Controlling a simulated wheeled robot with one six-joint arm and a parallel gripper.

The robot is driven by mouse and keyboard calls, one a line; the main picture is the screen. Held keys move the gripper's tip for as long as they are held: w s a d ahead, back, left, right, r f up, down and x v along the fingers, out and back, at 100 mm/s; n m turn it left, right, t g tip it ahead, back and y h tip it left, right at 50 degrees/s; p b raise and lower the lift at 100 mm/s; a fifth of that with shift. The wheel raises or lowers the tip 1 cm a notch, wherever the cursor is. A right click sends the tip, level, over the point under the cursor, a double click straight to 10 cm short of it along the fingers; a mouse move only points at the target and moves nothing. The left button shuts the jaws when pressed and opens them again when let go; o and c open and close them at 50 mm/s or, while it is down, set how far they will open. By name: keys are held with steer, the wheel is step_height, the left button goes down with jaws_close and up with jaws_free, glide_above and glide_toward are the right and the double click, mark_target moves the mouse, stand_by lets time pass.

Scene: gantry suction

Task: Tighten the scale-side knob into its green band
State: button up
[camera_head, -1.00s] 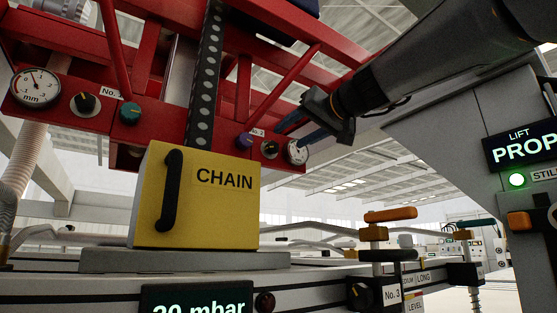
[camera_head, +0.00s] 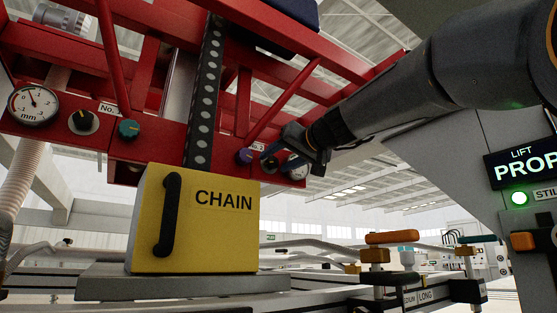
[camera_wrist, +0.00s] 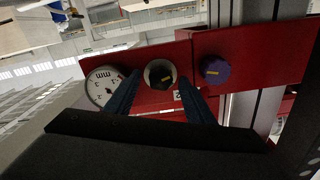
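A black knob (camera_wrist: 164,78) with a yellow mark sits in a pale ring on the red beam, between a round white mm gauge (camera_wrist: 103,86) and a purple knob (camera_wrist: 215,70). My gripper (camera_wrist: 160,74) is open, with one blue finger on each side of the black knob; I cannot tell whether they touch it. In the head view, the black knob (camera_head: 268,167) and the gauge (camera_head: 294,168) are partly hidden by my gripper. The purple knob (camera_head: 243,156) is just left of it. I cannot make out a green band.
A second gauge (camera_head: 33,104), black knob (camera_head: 83,122) and teal knob (camera_head: 129,129) are on the beam's left. A lit PROP sign (camera_head: 525,163) stands at the right.

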steer(key=c, duration=1)
steer(key=shift+m, duration=3)
steer(key=o, duration=1.1)
steer(key=shift+b+v, duration=1)
steer(key=shift+v, duration=2.85)
